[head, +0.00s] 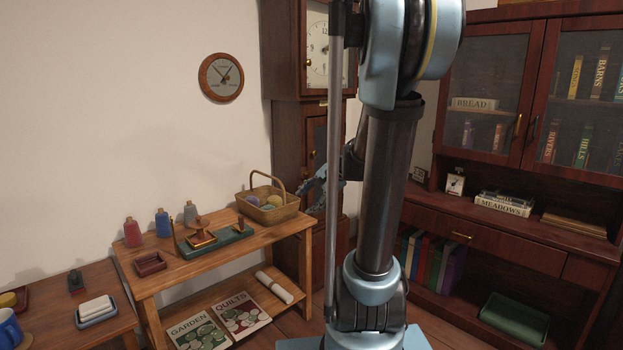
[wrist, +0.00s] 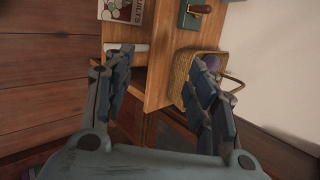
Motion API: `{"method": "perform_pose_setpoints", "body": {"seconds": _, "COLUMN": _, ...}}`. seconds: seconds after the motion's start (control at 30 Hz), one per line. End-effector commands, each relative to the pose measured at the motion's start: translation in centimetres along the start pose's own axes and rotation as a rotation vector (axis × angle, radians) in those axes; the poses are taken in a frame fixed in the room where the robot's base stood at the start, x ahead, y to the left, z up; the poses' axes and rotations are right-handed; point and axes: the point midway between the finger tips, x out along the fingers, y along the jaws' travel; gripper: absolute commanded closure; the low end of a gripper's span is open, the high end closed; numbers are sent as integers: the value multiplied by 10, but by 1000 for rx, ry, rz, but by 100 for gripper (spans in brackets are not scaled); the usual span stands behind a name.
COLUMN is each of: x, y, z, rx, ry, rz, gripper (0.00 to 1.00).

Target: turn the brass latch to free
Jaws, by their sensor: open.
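A small brass piece (head: 313,154), which looks like the latch, sits on the narrow door of the tall dark-red wooden clock (head: 290,140) in the head view. It is too small to tell which way it is turned. My gripper (head: 314,186) is partly hidden behind my arm, in front of the clock and a little below the brass piece in the picture. In the wrist view my gripper (wrist: 160,92) has its two jointed fingers wide apart with nothing between them. I cannot make out the latch in the wrist view.
A wooden table (head: 226,246) with a yarn basket (head: 284,214) stands left of the clock; the basket also shows behind the right finger in the wrist view (wrist: 183,68). A glass-door cabinet (head: 484,112) with books stands on the right. My arm blocks the middle.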

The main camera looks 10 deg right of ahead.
Motion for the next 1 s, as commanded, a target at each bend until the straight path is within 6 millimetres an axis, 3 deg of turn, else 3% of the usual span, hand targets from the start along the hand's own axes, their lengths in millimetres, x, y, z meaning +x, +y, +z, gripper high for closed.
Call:
{"method": "perform_pose_setpoints", "body": {"seconds": 0.2, "x": 19, "y": -47, "z": -49, "rx": 232, "ry": -44, "rz": -137, "gripper": 48}}
{"method": "perform_pose_setpoints", "body": {"seconds": 0.5, "x": 43, "y": -94, "z": -123, "rx": 550, "ry": -136, "rz": -320, "gripper": 48}}
{"method": "perform_pose_setpoints", "body": {"seconds": 0.7, "x": 57, "y": -113, "z": -177, "rx": 759, "ry": -218, "rz": -438, "gripper": 48}}
{"method": "perform_pose_setpoints", "body": {"seconds": 1.0, "x": 76, "y": -120, "z": -260, "rx": 1061, "ry": -374, "rz": -603, "gripper": 48}}
